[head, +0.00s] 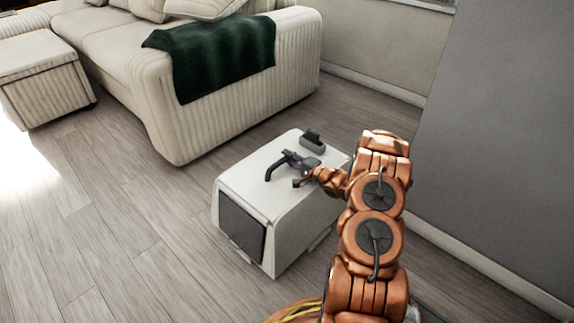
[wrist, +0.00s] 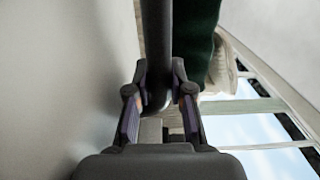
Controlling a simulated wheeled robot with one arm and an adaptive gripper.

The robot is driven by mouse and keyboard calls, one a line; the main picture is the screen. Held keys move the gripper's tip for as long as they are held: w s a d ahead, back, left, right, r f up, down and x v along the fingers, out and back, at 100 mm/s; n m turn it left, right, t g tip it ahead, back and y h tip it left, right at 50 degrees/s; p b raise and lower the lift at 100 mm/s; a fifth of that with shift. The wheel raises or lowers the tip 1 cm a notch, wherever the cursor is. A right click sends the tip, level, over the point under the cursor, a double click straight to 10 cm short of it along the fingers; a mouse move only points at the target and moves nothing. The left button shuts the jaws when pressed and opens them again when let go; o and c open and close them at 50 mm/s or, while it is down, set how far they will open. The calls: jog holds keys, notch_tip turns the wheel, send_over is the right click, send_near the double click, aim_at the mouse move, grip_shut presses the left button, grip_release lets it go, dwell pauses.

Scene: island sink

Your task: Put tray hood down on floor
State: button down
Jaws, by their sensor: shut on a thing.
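The tray hood, as I take it, is the white box-like body (head: 283,190) with a dark front panel (head: 241,226), left of my arm in the head view. It looks upright, low over or on the grey plank floor; I cannot tell whether its underside touches. A dark curved handle (head: 277,166) stands on its top. My gripper (head: 304,172) is at the handle and shut on it. In the wrist view my gripper (wrist: 159,92) has its two fingers on either side of a dark bar (wrist: 157,40). My arm covers the hood's right side.
A cream ribbed sofa (head: 200,110) with a dark green throw (head: 220,55) stands behind. A matching ottoman (head: 48,90) is at the far left. A grey wall (head: 500,150) with a white baseboard runs along the right. Bare floor (head: 120,220) is free to the left and front.

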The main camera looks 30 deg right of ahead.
jog(key=shift+w+a+f+b, duration=0.1)
jog(key=shift+a+f+b, duration=0.05)
jog(key=shift+f+b, duration=1.4)
jog(key=shift+r, duration=0.1)
jog(key=c, duration=1)
grip_release()
jog(key=shift+c, duration=0.2)
